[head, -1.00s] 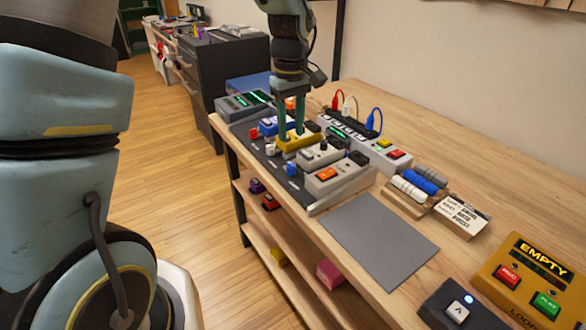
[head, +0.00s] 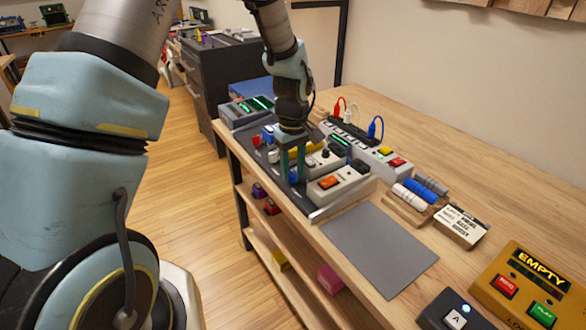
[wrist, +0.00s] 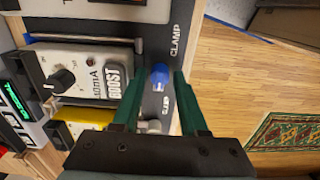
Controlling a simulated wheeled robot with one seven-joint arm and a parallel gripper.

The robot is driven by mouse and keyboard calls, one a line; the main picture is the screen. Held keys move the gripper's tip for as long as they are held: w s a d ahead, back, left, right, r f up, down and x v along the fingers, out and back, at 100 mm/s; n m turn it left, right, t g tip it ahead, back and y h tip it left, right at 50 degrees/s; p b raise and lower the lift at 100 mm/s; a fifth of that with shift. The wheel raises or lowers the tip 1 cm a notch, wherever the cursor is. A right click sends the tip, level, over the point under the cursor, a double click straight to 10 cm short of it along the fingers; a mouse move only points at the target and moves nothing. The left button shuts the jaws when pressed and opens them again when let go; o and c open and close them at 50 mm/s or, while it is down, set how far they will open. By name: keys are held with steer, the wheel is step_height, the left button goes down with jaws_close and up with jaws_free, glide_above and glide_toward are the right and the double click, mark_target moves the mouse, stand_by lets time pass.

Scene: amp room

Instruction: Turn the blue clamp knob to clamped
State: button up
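The blue clamp knob (wrist: 160,77) shows in the wrist view on the dark strip of the pedal board, beside the white BOOST pedal (wrist: 85,72) and near printed CLAMP labels. A pale mark shows on the knob. My gripper (wrist: 158,80) is open, with its green fingers on either side of the knob. I cannot tell whether they touch it.
A white knob (head: 273,156) and a red knob (head: 256,140) sit farther along the board's front strip. A pedal with an orange switch (head: 330,183) stands close to the right of my fingers. A bare grey mat (head: 380,245) lies nearer on the bench.

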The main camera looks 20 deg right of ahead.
jaws_close()
steer(key=shift+m, duration=0.3)
steer(key=m, duration=0.3)
steer(key=shift+m, duration=0.3)
steer(key=m, duration=0.4)
steer(key=shift+m, duration=0.3)
steer(key=m, duration=0.4)
steer(key=shift+r, duration=0.1)
steer(key=m+p, duration=0.1)
steer(key=m, duration=0.4)
stand_by(0.4)
